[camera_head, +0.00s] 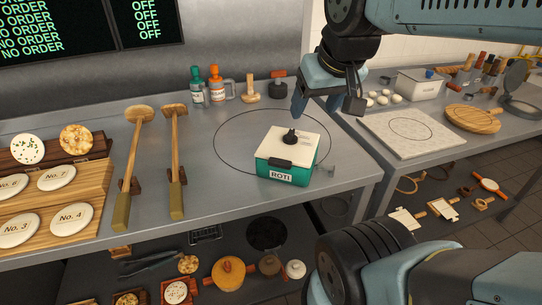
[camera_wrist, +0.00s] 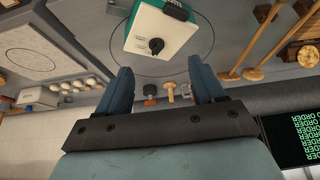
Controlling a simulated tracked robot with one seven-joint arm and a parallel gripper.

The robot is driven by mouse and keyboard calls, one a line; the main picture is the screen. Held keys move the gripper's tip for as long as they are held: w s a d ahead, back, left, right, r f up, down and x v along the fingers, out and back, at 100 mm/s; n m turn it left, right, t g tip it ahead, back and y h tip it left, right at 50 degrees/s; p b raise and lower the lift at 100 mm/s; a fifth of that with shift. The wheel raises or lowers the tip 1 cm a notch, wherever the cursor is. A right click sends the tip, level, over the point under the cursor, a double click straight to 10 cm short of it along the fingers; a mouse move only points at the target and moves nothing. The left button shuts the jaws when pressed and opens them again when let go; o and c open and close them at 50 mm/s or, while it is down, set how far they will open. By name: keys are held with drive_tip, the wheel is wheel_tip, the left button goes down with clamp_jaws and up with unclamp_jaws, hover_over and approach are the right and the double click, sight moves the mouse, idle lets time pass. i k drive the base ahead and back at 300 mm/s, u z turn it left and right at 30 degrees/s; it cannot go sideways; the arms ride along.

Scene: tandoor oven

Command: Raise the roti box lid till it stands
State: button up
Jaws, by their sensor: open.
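The roti box (camera_head: 283,175) is teal with a white front label reading ROTI and stands on the steel counter. Its cream lid (camera_head: 303,143) lies flat and closed on top. A black knob (camera_head: 290,137) rises from the lid, and a dark tab (camera_head: 280,163) sits at the front edge. My gripper (camera_head: 326,103) is open and empty, above and behind the box, apart from it. In the wrist view, my open gripper (camera_wrist: 163,78) shows below the lid (camera_wrist: 155,22) and its knob (camera_wrist: 156,46), with nothing between the fingers.
A thin black circle is drawn on the counter around the box. Two long wooden-headed tools (camera_head: 176,150) lie at left, beside a wooden board (camera_head: 60,195) of numbered discs. Bottles (camera_head: 217,85) and small stamps stand at the back. A marble board (camera_head: 410,132) lies right.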

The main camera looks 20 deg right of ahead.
sight(279, 154)
drive_tip(key=u, duration=1.45)
drive_tip(key=k, duration=1.5)
drive_tip(key=z, duration=1.3)
drive_tip(key=i, duration=1)
